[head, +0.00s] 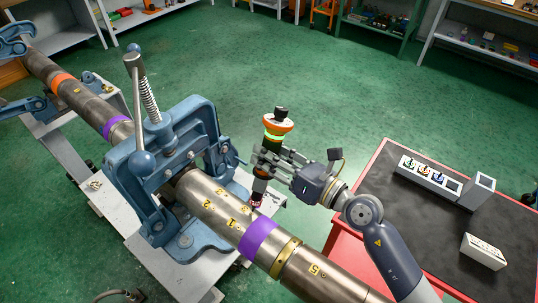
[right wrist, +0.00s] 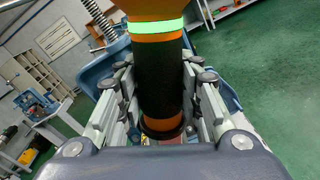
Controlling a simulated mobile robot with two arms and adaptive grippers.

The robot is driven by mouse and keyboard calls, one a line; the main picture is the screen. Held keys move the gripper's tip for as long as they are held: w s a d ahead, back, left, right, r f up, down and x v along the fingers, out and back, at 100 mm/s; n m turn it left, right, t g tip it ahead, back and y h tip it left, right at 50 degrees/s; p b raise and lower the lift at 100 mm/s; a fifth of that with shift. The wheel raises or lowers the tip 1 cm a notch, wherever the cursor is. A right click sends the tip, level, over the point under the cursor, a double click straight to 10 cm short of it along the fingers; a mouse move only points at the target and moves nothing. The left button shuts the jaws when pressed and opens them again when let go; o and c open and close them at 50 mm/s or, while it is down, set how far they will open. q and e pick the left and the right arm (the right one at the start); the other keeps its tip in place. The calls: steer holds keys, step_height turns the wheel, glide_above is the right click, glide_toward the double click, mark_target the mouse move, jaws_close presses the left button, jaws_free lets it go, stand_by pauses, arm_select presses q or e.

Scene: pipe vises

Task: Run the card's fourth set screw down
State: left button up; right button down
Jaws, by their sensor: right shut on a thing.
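My right gripper (head: 266,163) is shut on the black body of a driver (head: 277,124) with an orange top and a glowing green band. The driver stands nearly upright, tilted a little. Its lower end, with a reddish tip, is at the right side of the steel pipe (head: 208,196), close to the purple band (head: 258,236); I cannot tell whether it touches. My left gripper is out of view.
A blue pipe vise (head: 128,166) with a tall handle clamps the pipe left of the driver. A brass collar (head: 278,251) circles the pipe. A grey rack (head: 428,176) with several coloured bits stands on the red cart (head: 372,168). Green floor lies clear behind.

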mark_target(281, 143)
steer(key=shift+w+d+r+p, duration=0.2)
steer(key=shift+r+p, duration=0.2)
steer(key=shift+r, duration=0.2)
steer(key=shift+w+d+r+p, duration=0.1)
steer(key=shift+w+r+p, duration=0.2)
steer(key=shift+r, duration=0.35)
steer(key=shift+w+d+r+p, duration=0.15)
steer(key=shift+r+p, duration=0.3)
steer(key=shift+r, duration=0.15)
